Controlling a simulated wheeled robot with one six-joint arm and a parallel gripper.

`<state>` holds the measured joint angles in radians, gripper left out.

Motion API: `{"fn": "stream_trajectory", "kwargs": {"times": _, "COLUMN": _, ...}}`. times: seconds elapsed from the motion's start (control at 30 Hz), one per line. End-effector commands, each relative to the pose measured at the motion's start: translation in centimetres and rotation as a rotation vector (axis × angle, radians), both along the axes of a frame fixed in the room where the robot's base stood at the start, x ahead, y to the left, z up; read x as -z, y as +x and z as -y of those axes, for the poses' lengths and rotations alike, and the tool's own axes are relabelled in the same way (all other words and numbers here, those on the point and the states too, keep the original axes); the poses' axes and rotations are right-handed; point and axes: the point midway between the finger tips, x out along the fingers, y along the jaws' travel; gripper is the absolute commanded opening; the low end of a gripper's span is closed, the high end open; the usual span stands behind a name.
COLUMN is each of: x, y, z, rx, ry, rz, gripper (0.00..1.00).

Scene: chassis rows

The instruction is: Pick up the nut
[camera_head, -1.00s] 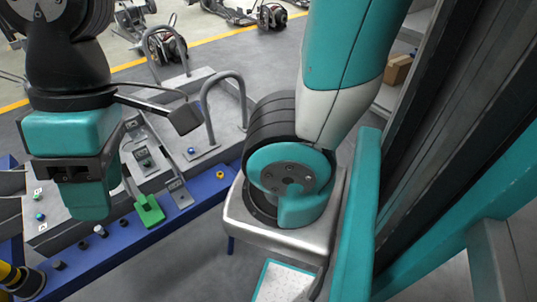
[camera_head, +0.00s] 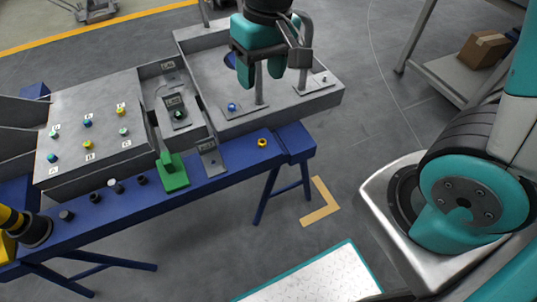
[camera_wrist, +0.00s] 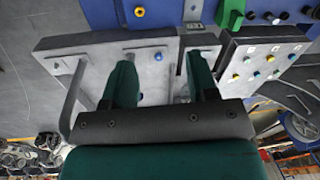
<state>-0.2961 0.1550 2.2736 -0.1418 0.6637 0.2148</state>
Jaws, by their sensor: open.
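The nut, a small yellow ring with a dark centre (camera_head: 262,142), lies on the blue bench near its right end. It also shows at the top of the wrist view (camera_wrist: 139,11), beyond the fingers. My gripper (camera_head: 262,75) hangs above the grey tray between the metal handles, behind the nut in the head view and apart from it. In the wrist view my gripper's (camera_wrist: 160,60) two teal fingers stand wide apart with nothing between them. Nothing hides the nut.
The grey tray (camera_head: 322,96) carries upright metal handles and a blue knob (camera_head: 231,107). A green block (camera_head: 172,172) and a panel with coloured knobs (camera_head: 70,100) are to the left. The floor right of the bench is mostly clear.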

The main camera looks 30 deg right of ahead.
Motion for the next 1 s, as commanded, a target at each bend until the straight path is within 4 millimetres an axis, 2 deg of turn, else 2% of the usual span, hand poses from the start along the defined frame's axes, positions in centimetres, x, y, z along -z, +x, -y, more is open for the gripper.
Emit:
{"fn": "stream_trajectory", "kwargs": {"times": 0.03, "x": 4.0, "y": 1.5, "z": 0.4, "rx": 0.047, "ry": -0.033, "rz": -0.013, "gripper": 0.53}}
{"fn": "stream_trajectory", "kwargs": {"times": 0.13, "x": 7.1, "y": 3.5, "z": 1.1, "rx": 0.122, "ry": -0.086, "rz": -0.019, "gripper": 0.53}}
{"fn": "stream_trajectory", "kwargs": {"times": 0.3, "x": 9.9, "y": 4.7, "z": 1.6, "rx": 0.171, "ry": -0.121, "rz": -0.023, "gripper": 0.53}}
{"fn": "stream_trajectory", "kwargs": {"times": 0.7, "x": 18.4, "y": 4.6, "z": 1.8, "rx": 0.171, "ry": -0.121, "rz": -0.025, "gripper": 0.53}}
{"fn": "stream_trajectory", "kwargs": {"times": 0.8, "x": 19.8, "y": 4.6, "z": 1.8, "rx": 0.172, "ry": -0.12, "rz": -0.023, "gripper": 0.53}}
{"fn": "stream_trajectory", "kwargs": {"times": 1.0, "x": 21.1, "y": 4.6, "z": 1.8, "rx": 0.171, "ry": -0.119, "rz": -0.021, "gripper": 0.53}}
